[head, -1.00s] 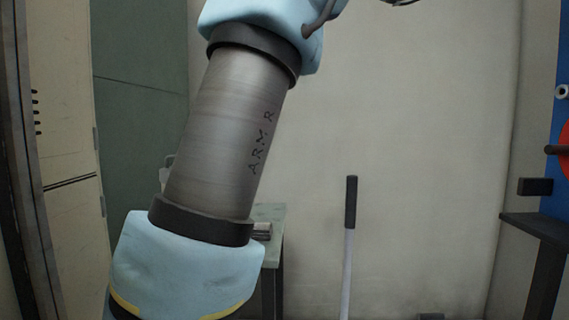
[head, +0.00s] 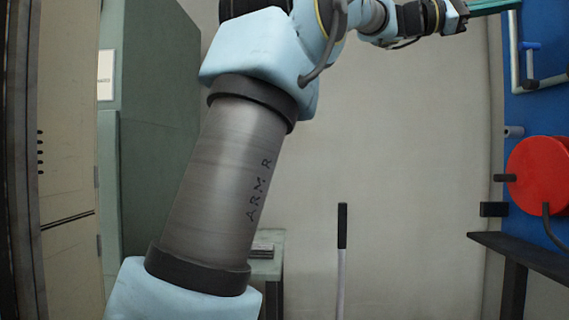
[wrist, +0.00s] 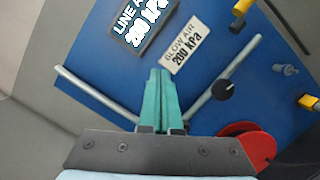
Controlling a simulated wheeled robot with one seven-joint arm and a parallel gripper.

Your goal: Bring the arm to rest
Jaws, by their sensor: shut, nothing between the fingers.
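My arm rises through the left middle of the head view, with pale blue joint housings and a grey metal tube marked "ARM R". Its far end reaches to the upper right. My gripper (head: 490,7) has teal fingers at the top right edge of that view, partly cut off. In the wrist view my gripper (wrist: 160,75) points toward a blue panel (wrist: 95,60). Its two teal fingers lie together, with nothing between them. I cannot tell the exact gap between the fingertips and the panel.
The blue panel carries pipes, signs reading "200 kPa" and a red disc (head: 540,176). A dark shelf (head: 525,252) stands below it. A black-gripped pole (head: 342,226) stands before the pale wall. A green cabinet (head: 158,130) and small table (head: 268,262) are behind my arm.

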